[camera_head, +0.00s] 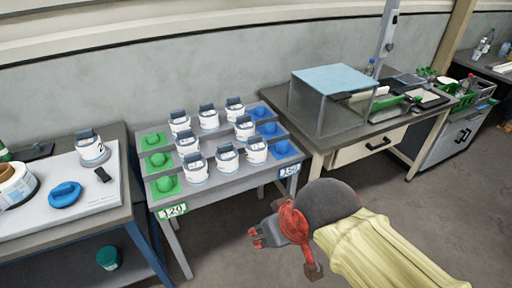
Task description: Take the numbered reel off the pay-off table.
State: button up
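Several white reels with dark grey-blue tops stand in three rows on the grey middle table (228,184). One of them is the front-left reel (196,170). Another similar white reel (92,150) stands alone on the white board (100,190) of the left table. No number is legible on any reel, and I cannot tell which table is the pay-off table. My gripper (262,238), red and dark grey, is over the floor at the front right of the middle table, apart from all reels. It holds nothing that I can see. Its finger opening is unclear.
Green trays (167,187) and blue trays (283,150) flank the reels. Tags "120" (173,211) and "150" (289,171) hang in front. A blue disc (65,194) lies on the left board. A blue-topped box (333,79) stands on the right bench. The floor ahead is clear.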

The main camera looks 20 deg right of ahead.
aim_at(89, 145)
jog(key=i+j, duration=1.25)
jog(key=i+j+u, duration=0.05)
